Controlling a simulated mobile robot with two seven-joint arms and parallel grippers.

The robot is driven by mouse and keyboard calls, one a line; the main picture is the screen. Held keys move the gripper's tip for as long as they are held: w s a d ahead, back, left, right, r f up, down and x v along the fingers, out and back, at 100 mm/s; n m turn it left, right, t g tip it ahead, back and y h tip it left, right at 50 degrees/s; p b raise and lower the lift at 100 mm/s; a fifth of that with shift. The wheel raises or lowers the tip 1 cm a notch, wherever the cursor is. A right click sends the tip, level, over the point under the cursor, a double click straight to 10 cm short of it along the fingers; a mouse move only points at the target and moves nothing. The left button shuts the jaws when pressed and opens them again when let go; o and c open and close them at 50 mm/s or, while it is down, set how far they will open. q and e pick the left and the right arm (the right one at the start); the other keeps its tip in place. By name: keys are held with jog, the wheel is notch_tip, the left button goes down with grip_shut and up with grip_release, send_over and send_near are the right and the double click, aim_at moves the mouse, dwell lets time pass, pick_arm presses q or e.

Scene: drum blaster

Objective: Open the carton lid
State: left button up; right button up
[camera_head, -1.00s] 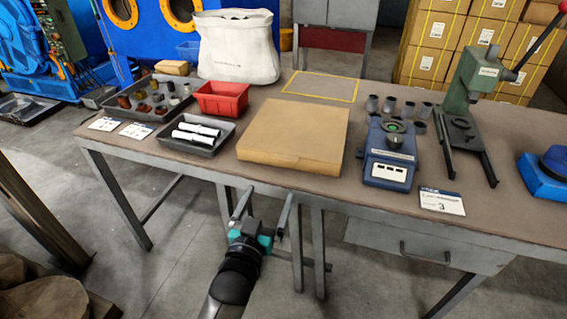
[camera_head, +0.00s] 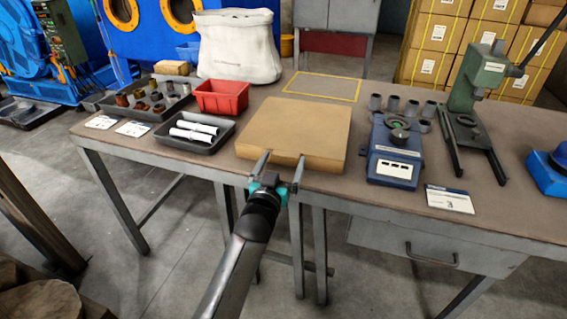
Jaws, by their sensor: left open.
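The carton (camera_head: 296,130) is a flat brown box with its lid shut, lying on the workbench near the front edge in the head view. My left gripper (camera_head: 283,158) is at the carton's front side, its two fingers spread apart and pointing at the box. The fingertips overlap the carton's front face in the picture; I cannot tell whether they touch it. Nothing is seen between the fingers. My right gripper is not in view.
Left of the carton are a dark tray with white cylinders (camera_head: 193,131), a red bin (camera_head: 220,97) and a white bag (camera_head: 238,47). Right of it stand a blue device (camera_head: 394,165), several grey cups and a green press (camera_head: 486,77). A yellow-outlined area (camera_head: 322,87) behind the carton is clear.

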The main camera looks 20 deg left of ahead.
pick_arm(q)
jog(key=shift+w, duration=0.5)
grip_shut()
dwell(0.7)
